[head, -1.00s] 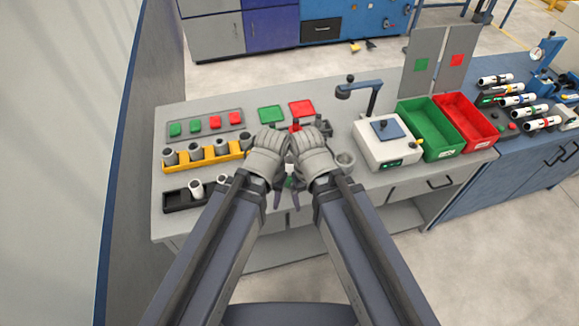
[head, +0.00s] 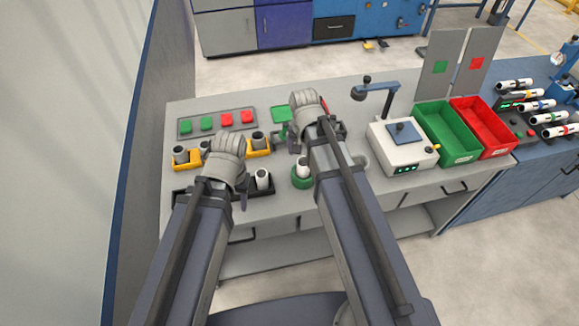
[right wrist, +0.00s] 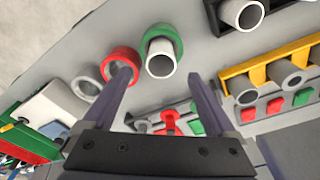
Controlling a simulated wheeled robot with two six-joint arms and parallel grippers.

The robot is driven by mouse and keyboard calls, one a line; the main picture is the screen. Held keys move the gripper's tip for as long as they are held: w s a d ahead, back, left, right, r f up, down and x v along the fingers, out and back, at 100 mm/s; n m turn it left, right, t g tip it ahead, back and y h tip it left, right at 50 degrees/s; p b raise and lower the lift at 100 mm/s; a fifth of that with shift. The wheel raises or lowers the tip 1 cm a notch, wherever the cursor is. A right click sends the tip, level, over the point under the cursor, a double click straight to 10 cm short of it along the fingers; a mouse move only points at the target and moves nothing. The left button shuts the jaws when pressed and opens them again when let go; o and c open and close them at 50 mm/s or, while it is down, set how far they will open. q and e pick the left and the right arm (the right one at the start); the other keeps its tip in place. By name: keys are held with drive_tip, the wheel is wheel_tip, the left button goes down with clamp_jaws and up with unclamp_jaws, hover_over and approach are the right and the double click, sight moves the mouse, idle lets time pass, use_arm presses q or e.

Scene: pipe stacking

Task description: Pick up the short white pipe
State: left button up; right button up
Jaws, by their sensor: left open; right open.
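A white pipe (head: 302,170) stands upright in a green ring at the front middle of the bench. It also shows in the right wrist view (right wrist: 160,57), beyond my fingertips. Another white pipe (head: 262,179) stands in the black tray (head: 267,192) at the left; a pipe in that tray shows at the top of the right wrist view (right wrist: 244,12). I cannot tell which is the short one. My left gripper (head: 228,190) is above the black tray, its jaws partly hidden. My right gripper (right wrist: 163,92) is open and empty, behind the green-ringed pipe in the head view.
A yellow rack (head: 260,153) with grey pipes is behind the black tray. A red ring (right wrist: 121,60) and a grey ring (right wrist: 87,88) are near the green one. A white device (head: 402,155) and green (head: 447,133) and red (head: 484,124) bins stand at the right.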

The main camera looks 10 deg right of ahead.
sight(304, 162)
drive_tip(key=shift+f+b, duration=0.3)
drive_tip(key=f+b, duration=0.7)
drive_tip(key=shift+w+d+f, duration=0.15)
drive_tip(key=shift+w, duration=0.25)
clamp_jaws()
idle(0.6)
drive_tip(key=shift+r, duration=0.2)
wheel_tip(304, 162, up, 10)
drive_tip(key=p, duration=1)
